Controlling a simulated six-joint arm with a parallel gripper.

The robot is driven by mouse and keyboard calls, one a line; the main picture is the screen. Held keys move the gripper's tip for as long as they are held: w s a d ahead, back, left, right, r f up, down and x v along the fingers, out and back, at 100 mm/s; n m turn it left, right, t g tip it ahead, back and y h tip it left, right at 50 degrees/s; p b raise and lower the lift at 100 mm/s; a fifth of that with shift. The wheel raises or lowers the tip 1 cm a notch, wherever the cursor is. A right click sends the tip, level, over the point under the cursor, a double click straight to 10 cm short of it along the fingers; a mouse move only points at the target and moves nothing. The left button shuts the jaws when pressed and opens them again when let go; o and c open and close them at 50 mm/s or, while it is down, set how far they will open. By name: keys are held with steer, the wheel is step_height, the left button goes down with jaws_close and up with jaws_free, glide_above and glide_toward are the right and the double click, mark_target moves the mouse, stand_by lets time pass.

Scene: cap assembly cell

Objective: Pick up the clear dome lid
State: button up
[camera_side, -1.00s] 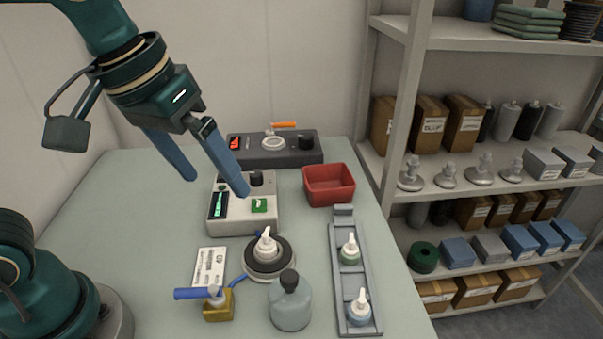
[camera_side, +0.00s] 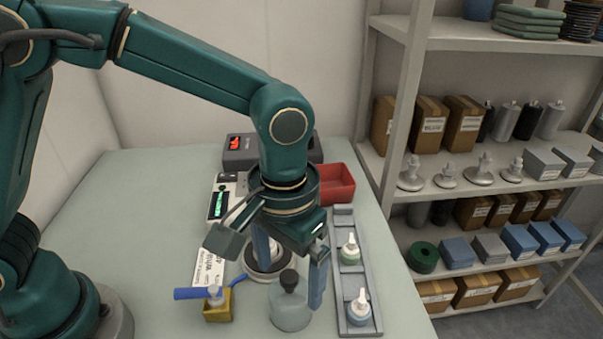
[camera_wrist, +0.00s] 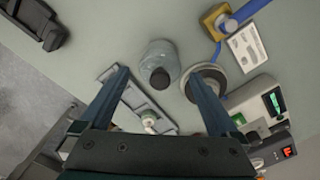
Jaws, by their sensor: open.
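The clear dome lid (camera_side: 290,309) is pale blue, see-through and rounded, with a dark knob on top. It stands upright on the table. My gripper (camera_side: 290,285) is open over it, pointing down, one finger on each side of the lid in the side view. In the wrist view, the lid (camera_wrist: 157,53) with its dark knob lies between the fingertips of my gripper (camera_wrist: 157,75), with gaps on both sides. I see no contact. How high the fingertips are above the table is hard to tell.
A round dark-rimmed stand (camera_side: 264,279) is close on the lid's left, partly hidden by my finger. A grey rail (camera_side: 341,258) with two small pump bottles is close on its right. A yellow block (camera_side: 218,309) with a blue handle stands further left. A red bin (camera_side: 340,184) is behind.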

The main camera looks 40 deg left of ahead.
steer(key=shift+f, duration=0.6)
steer(key=shift+r, duration=0.1)
jaws_close()
steer(key=shift+r, duration=0.5)
step_height(320, 180, up, 3)
steer(key=shift+w+f, duration=0.1)
steer(key=shift+f, duration=0.05)
steer(key=w+a+r, duration=0.2)
steer(key=a+r, duration=0.5)
steer(key=a, duration=0.4)
steer(key=shift+w+d+f, duration=0.5)
steer(key=shift+w+f, duration=0.15)
steer(key=shift+w+d+f, duration=0.45)
steer(key=shift+w+f, duration=0.15)
steer(key=shift+w, duration=0.05)
